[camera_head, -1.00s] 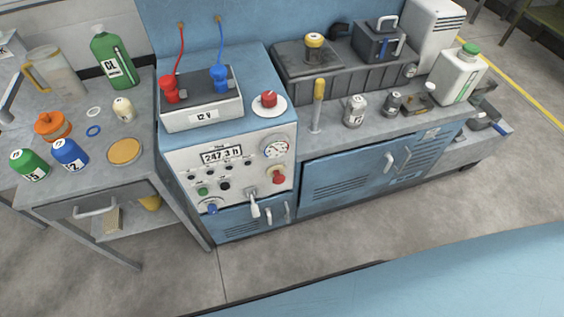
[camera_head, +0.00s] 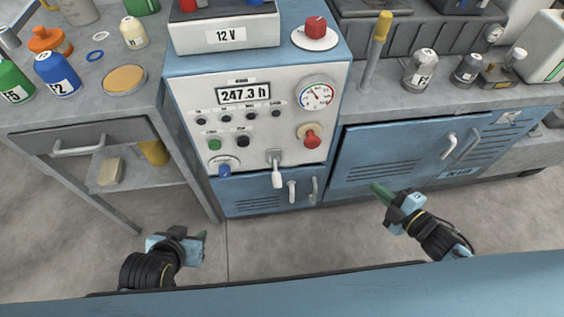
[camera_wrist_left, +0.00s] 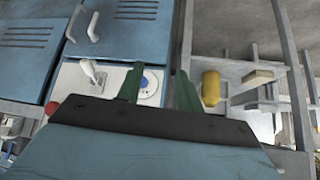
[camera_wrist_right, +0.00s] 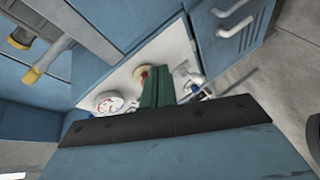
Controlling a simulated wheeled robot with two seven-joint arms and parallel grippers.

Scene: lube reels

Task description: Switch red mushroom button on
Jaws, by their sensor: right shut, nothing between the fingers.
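The red mushroom button (camera_head: 311,140) is on the right side of the white control panel (camera_head: 205,95), below the round gauge, on a pale collar. In the right wrist view the button (camera_wrist_right: 139,73) shows next to my right fingers, partly hidden by them. My right gripper (camera_head: 377,189) is shut and empty, low and to the right of the panel in the head view, apart from the button. My left gripper (camera_head: 203,238) is low and left of the panel. In the left wrist view its green fingers (camera_wrist_left: 158,85) are spread with nothing between them.
A lever (camera_head: 277,173), a blue knob (camera_head: 224,169) and a green button (camera_head: 214,144) share the panel. A red knob (camera_head: 315,28) sits on the cabinet top. A side table with bottles stands left, and a blue workbench (camera_head: 385,150) right. Floor in front is clear.

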